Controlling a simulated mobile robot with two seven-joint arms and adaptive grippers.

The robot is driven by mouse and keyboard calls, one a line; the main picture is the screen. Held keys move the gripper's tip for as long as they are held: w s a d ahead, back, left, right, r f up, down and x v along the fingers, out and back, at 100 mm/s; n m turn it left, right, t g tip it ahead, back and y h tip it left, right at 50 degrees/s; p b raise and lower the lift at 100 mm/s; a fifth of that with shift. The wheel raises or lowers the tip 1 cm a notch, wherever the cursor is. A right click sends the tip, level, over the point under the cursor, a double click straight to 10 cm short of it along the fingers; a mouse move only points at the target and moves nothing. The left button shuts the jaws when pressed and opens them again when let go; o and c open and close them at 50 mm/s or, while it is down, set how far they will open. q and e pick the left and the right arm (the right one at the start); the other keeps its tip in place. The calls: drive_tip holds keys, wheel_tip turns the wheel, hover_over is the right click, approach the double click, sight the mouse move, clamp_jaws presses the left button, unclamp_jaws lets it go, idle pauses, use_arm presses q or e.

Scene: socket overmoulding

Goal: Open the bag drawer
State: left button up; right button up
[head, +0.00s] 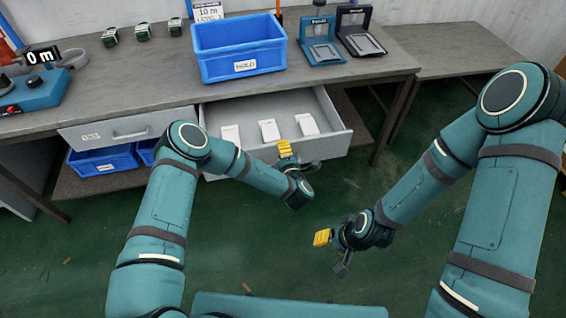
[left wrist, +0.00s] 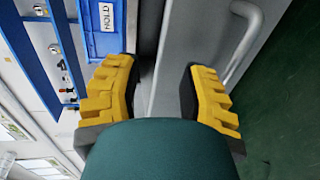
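A grey drawer (head: 345,138) under the right part of the bench is pulled out, with several white flat packs (head: 269,131) lying in it. Whether these are bags cannot be told. My left gripper (head: 285,149) is at this drawer's front panel. In the left wrist view its two yellow fingers (left wrist: 160,68) stand apart with nothing gripped between them. The drawer's bar handle (left wrist: 246,42) lies right of the fingers there; my arm hides it in the head view. My right gripper (head: 325,240) hangs low over the floor, its finger gap unclear.
A second drawer (head: 117,132) with a handle is shut at the left. A blue HOLD bin (head: 240,48) stands on the bench (head: 150,85) above the open drawer. Blue bins (head: 103,160) sit on the lower shelf.

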use_arm(q)
drive_tip(key=shift+s+r, duration=0.1)
drive_tip(key=shift+r, duration=1.25)
drive_tip(key=s+a+f+m+g+h, duration=0.2)
drive_tip(key=s+m+g+h, duration=0.2)
drive_tip(key=s+m, duration=0.6)
drive_tip(key=s+a+f+m+g+h, duration=0.2)
drive_tip(key=s+m+g, duration=0.7)
drive_tip(key=s, duration=1)
drive_tip(key=m+h, duration=0.1)
drive_tip(key=h, duration=0.1)
drive_tip(key=shift+a+f+h, duration=0.2)
drive_tip(key=shift+a+h, duration=0.1)
drive_tip(key=shift+a, duration=0.05)
